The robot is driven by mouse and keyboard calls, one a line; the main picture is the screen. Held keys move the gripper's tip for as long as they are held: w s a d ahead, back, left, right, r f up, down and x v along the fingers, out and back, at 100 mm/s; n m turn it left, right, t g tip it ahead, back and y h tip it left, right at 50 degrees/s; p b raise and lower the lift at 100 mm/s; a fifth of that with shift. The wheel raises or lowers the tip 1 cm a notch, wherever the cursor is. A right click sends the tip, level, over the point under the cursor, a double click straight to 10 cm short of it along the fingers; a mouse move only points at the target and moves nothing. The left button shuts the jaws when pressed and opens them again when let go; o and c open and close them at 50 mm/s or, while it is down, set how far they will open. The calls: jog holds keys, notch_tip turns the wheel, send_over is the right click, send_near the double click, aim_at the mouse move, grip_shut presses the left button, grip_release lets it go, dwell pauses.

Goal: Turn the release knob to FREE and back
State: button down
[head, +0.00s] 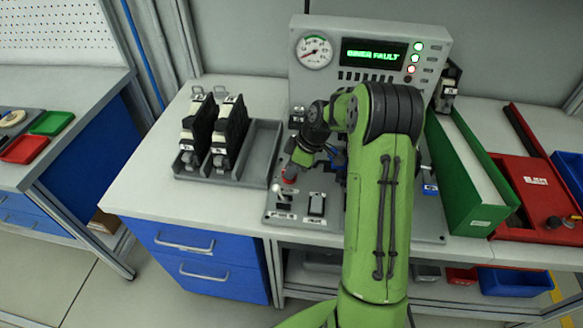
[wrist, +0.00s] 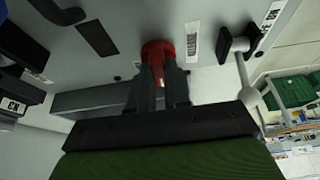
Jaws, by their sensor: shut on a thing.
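The red knob (head: 290,174) sits on the grey sloping control panel (head: 330,232), behind the small lever. It also shows in the wrist view (wrist: 158,48), where the two dark fingers of my gripper (wrist: 161,72) are shut on it. In the head view my gripper (head: 298,160) points down at the knob from behind my green arm. The knob's pointer and any FREE marking cannot be read. The display (head: 373,52) on the upright panel shows green text that seems to end in "FAULT".
A lever with a pale ball tip (wrist: 250,96) stands beside the knob. Black modules (head: 229,135) stand in a grey tray (head: 262,150) at left. A green bin (head: 470,215) stands at right. My arm hides the panel's middle.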

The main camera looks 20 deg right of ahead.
jog(key=m+h+b, duration=0.1)
jog(key=m, duration=0.2)
jog(key=m+t+b, duration=0.1)
jog(key=m+b, duration=0.1)
jog(key=m, duration=0.1)
jog(key=shift+s+a+t+h, duration=0.1)
jog(key=shift+a+t+h, duration=0.05)
jog(key=shift+t+h, duration=0.2)
jog(key=m+h+b, duration=0.1)
jog(key=m+h, duration=0.1)
jog(key=m, duration=0.3)
jog(key=shift+a+m, duration=0.1)
jog(key=shift+m, duration=0.2)
jog(key=shift+h, duration=0.25)
jog(key=c, duration=1.1)
grip_release()
jog(key=p+v, duration=0.3)
jog(key=v, duration=1.2)
jog(key=shift+s+r+p, duration=0.3)
jog(key=shift+r, duration=0.05)
